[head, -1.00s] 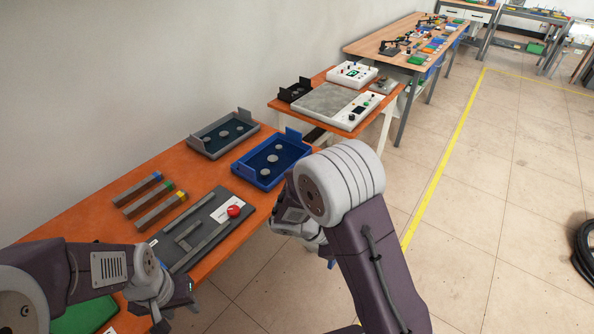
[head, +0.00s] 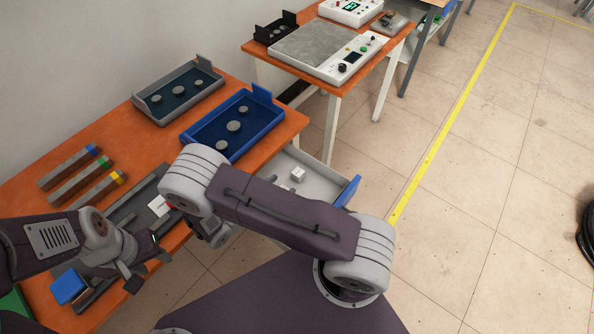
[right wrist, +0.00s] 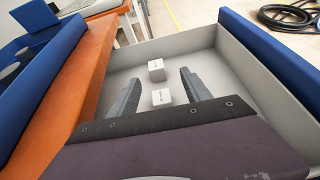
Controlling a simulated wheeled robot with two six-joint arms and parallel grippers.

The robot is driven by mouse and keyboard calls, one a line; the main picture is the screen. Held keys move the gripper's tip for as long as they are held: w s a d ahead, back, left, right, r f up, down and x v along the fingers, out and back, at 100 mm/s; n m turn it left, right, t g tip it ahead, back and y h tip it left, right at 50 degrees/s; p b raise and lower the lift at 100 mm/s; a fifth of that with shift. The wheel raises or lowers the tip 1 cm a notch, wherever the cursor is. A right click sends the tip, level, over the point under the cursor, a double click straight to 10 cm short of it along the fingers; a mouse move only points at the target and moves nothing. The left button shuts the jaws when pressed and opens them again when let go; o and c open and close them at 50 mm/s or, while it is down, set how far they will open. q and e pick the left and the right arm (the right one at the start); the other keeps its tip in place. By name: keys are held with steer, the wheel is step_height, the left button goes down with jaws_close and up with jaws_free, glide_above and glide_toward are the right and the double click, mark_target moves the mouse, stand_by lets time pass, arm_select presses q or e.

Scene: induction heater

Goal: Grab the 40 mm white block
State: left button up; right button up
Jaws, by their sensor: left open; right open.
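An open drawer (head: 335,192) with a grey inside and blue front sticks out below the orange bench. The right wrist view shows two white cubes in the drawer, a farther one (right wrist: 156,70) and a nearer one (right wrist: 162,97). Their labels are too small to read, so I cannot tell which is 40 mm. My right gripper (right wrist: 160,75) is open and empty, its fingers over the drawer on either side of the cubes. My left gripper (head: 148,270) is open near the bench's front edge.
A blue tray (head: 268,120) and a grey tray (head: 218,85) with round discs sit on the bench. Several bars with coloured ends lie at left, beside a dark fixture (head: 125,208). The drawer walls surround the cubes.

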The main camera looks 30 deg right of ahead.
mark_target(295, 175)
steer(key=shift+s+a+f+t, duration=0.2)
steer(key=shift+s+a+t, duration=0.1)
steer(key=shift+a, duration=0.35)
steer(key=x, duration=0.9)
steer(key=shift+w+d+f, duration=0.1)
steer(key=shift+w+f, duration=0.05)
steer(key=shift+w, duration=0.3)
jaws_close()
